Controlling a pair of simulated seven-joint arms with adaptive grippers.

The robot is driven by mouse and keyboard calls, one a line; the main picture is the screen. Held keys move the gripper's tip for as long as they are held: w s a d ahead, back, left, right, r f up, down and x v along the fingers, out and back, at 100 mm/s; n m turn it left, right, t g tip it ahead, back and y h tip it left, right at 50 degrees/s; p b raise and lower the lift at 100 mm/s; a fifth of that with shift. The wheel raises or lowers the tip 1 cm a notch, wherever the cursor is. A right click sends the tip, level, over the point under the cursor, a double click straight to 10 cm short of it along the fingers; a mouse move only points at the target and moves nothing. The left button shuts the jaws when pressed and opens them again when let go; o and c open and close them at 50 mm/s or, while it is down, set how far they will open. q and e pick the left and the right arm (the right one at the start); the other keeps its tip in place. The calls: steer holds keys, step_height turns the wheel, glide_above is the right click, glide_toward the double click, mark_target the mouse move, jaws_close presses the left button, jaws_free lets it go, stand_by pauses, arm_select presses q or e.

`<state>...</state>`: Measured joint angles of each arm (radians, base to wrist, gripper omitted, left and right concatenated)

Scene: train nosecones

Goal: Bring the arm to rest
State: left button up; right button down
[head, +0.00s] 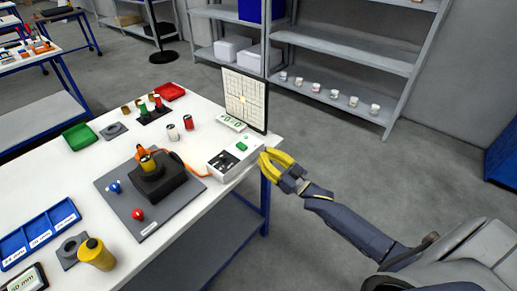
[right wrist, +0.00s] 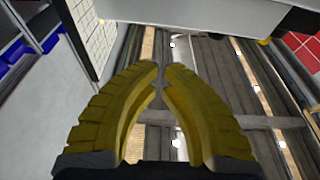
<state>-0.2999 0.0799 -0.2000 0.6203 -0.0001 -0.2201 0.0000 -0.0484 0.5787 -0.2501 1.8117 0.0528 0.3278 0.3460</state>
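My right gripper (head: 264,157) has yellow fingers and hangs in the air just off the right edge of the white table (head: 195,85), near the white box with a green button (head: 230,160). In the right wrist view its fingertips (right wrist: 160,68) come together with only a thin gap, and nothing is held between them. My right arm reaches in from the lower right. My left gripper is not in view.
A gridded panel (head: 244,98) stands at the table's right corner. A dark fixture (head: 160,185) sits on a grey plate (head: 117,208). A yellow cylinder (head: 96,254) and a blue tray (head: 40,235) are at lower left. Grey shelves (head: 345,50) stand behind; the floor at right is clear.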

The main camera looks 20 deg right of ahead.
steer(key=shift+s+d+f, duration=0.15)
steer(key=shift+s, duration=0.15)
stand_by(0.4)
